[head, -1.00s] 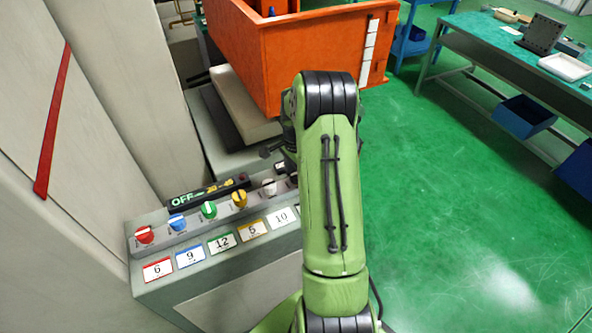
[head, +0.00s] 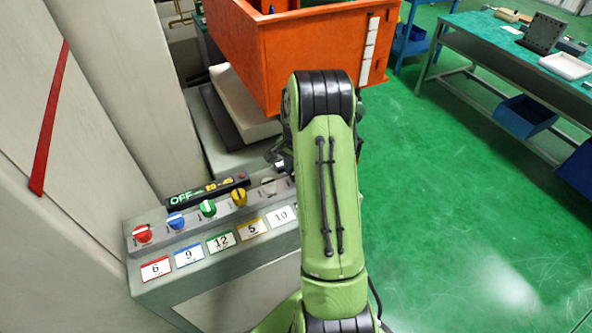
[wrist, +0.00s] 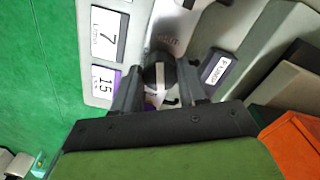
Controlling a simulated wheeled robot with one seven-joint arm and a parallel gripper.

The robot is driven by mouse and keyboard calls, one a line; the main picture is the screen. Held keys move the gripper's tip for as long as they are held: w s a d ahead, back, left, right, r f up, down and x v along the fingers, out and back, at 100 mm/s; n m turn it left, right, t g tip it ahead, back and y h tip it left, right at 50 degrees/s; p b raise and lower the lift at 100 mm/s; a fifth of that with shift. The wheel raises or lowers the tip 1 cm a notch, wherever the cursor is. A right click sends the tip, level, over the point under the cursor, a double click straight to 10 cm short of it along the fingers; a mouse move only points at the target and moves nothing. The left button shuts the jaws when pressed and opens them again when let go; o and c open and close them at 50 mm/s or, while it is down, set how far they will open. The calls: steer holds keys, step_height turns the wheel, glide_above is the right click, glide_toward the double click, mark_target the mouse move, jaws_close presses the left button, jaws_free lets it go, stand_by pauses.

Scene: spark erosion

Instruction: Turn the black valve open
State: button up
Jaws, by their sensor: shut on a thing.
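The black valve (wrist: 158,75) is a round black knob with a pale stripe across it, in the middle of the wrist view. My gripper (wrist: 160,88) has one finger on each side of it and is shut on it. The stripe runs roughly up and down in that picture. In the head view my green arm hides the black valve, and the fingers cannot be made out there.
The panel carries red (head: 142,233), blue (head: 176,222), green (head: 208,208) and yellow (head: 239,197) knobs above number labels. A dark display (head: 205,191) reads OFF. An orange bin (head: 300,60) stands behind. Green floor at right is open.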

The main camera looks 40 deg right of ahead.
steer(key=n+b, duration=0.1)
steer(key=n, duration=0.2)
steer(key=shift+n, duration=0.4)
steer(key=n, duration=0.3)
steer(key=shift+n+b, duration=0.3)
steer(key=shift+b, duration=0.05)
steer(key=n+b, duration=0.1)
steer(key=n, duration=0.5)
steer(key=shift+d+n, duration=0.1)
steer(key=shift+n, duration=0.3)
steer(key=o, duration=1.1)
steer(key=shift+c, duration=0.2)
step_height(320, 180, up, 16)
steer(key=p, duration=0.1)
steer(key=shift+p, duration=0.3)
